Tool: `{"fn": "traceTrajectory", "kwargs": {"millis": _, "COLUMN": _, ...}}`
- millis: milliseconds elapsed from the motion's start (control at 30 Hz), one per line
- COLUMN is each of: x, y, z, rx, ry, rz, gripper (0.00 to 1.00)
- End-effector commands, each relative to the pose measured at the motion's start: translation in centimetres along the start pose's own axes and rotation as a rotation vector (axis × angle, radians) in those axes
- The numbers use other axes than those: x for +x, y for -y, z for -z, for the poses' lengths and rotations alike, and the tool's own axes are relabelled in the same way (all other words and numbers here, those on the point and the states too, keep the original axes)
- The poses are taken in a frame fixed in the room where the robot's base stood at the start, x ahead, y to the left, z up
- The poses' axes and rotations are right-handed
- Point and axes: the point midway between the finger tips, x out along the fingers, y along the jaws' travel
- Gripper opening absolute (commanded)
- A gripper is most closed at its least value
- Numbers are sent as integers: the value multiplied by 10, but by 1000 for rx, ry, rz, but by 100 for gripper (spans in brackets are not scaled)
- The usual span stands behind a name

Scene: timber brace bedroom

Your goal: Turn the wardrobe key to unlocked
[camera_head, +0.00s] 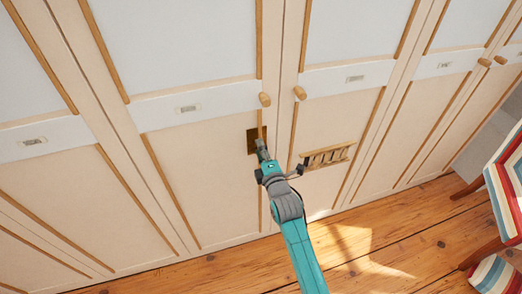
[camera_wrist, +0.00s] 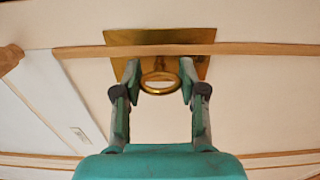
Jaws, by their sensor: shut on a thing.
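The wardrobe (camera_head: 200,180) has cream panelled doors with wooden strips. A square brass lock plate (camera_head: 251,142) sits on one door below a round knob, and shows in the wrist view (camera_wrist: 160,37) with a wooden strip across it. The key (camera_wrist: 159,91) stands out from the plate; its ring-shaped brass bow lies between my fingertips. My gripper (camera_head: 262,147) is at the plate, and in the wrist view its fingers (camera_wrist: 160,82) are shut on the bow from both sides. The key's shaft and the keyhole are hidden, and in the head view my gripper covers the key.
Wooden knobs (camera_head: 265,99) and (camera_head: 300,92) stick out above the lock. A striped chair (camera_head: 508,180) stands at the far right. The plank floor (camera_head: 380,240) is clear in front.

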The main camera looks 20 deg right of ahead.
Motion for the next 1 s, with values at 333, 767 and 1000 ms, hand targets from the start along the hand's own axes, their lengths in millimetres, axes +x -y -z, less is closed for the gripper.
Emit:
{"fn": "traceTrajectory", "kwargs": {"millis": 333, "x": 0, "y": 1, "z": 1, "rx": 0, "ry": -1, "rz": 2, "gripper": 67}}
{"fn": "traceTrajectory", "kwargs": {"millis": 767, "x": -10, "y": 1, "z": 0, "rx": 1, "ry": 0, "rz": 2, "gripper": 67}}
{"fn": "traceTrajectory", "kwargs": {"millis": 1000, "x": -50, "y": 2, "z": 0, "rx": 1, "ry": 0, "rz": 2, "gripper": 67}}
